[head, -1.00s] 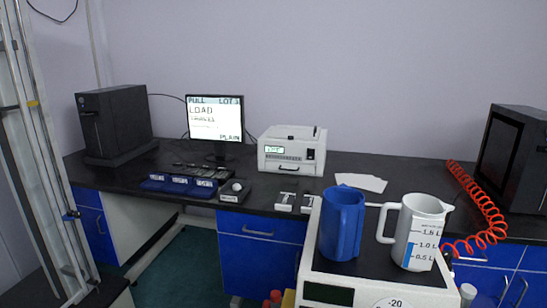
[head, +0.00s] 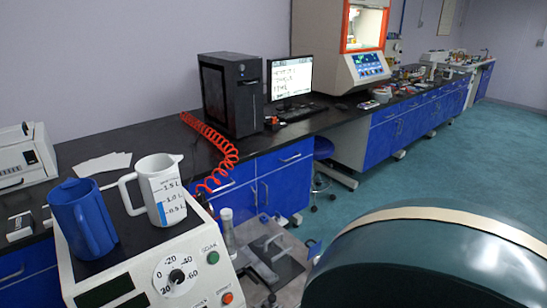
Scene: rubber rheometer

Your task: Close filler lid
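I cannot make out a filler lid in the head view. A white unit (head: 212,256) with a temperature dial and coloured buttons stands at the lower left, cut off by the bottom edge. A blue jug (head: 84,220) and a white measuring jug (head: 158,188) with a litre scale stand upright on its dark top. The jugs hide part of that top. Neither of my grippers is in view.
A large dark green rounded body (head: 440,265) with a tan band fills the lower right. A black cabinet (head: 232,95) with a red coiled hose (head: 215,150) and a monitor (head: 291,77) stand on the bench. Green floor (head: 480,150) lies open on the right.

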